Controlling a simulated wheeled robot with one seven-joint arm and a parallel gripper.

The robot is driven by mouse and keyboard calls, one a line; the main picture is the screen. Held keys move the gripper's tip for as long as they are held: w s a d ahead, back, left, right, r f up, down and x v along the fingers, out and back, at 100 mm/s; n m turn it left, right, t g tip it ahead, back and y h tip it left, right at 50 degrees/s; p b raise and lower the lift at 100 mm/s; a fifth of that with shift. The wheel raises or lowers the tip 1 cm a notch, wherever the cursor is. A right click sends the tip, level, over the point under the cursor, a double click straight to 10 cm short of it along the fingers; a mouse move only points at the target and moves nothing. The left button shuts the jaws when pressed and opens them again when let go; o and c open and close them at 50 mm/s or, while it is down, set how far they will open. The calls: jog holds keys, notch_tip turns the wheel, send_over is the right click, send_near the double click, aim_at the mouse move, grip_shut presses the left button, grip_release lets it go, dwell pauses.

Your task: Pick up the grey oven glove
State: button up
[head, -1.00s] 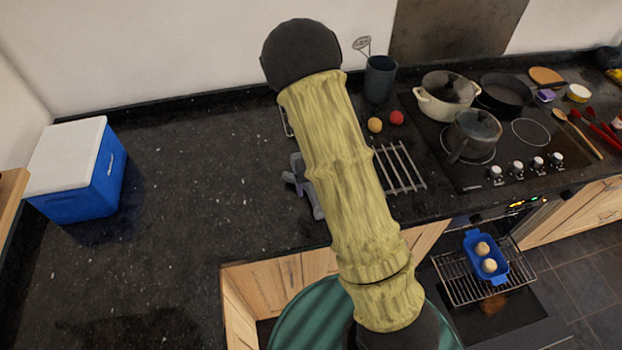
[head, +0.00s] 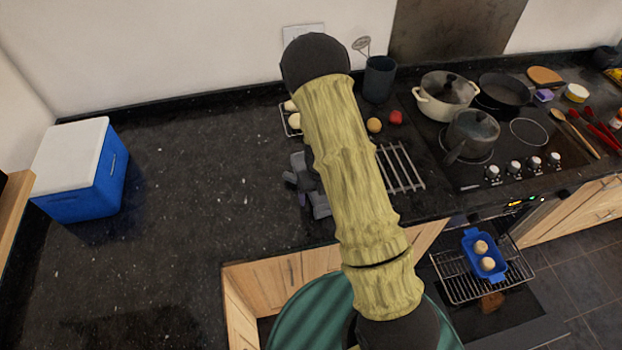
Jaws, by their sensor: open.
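My gripper (head: 298,178) shows partly as grey, blocky parts past the left edge of my yellow-sleeved arm, low over the dark counter. It is open. A grey patch just below it, against the arm's edge, may be the grey oven glove (head: 319,205). I cannot tell clearly where the gripper ends and the glove begins. My arm hides the rest of this spot, and whether they touch does not show.
A blue cool box (head: 82,178) with a white lid stands at the left. A wire rack (head: 402,167), two round fruits and a utensil pot (head: 379,80) are right of my arm. Pots (head: 447,92) cover the hob. The left-middle counter (head: 200,190) is clear.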

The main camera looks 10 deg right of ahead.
jog(key=shift+d, duration=0.1)
jog(key=c, duration=1.2)
jog(key=shift+o, duration=0.2)
jog(key=shift+w+r, duration=0.1)
jog(key=shift+r, duration=0.05)
notch_tip(320, 180, up, 10)
jog(key=shift+f+b, duration=0.15)
jog(key=shift+b, duration=0.45)
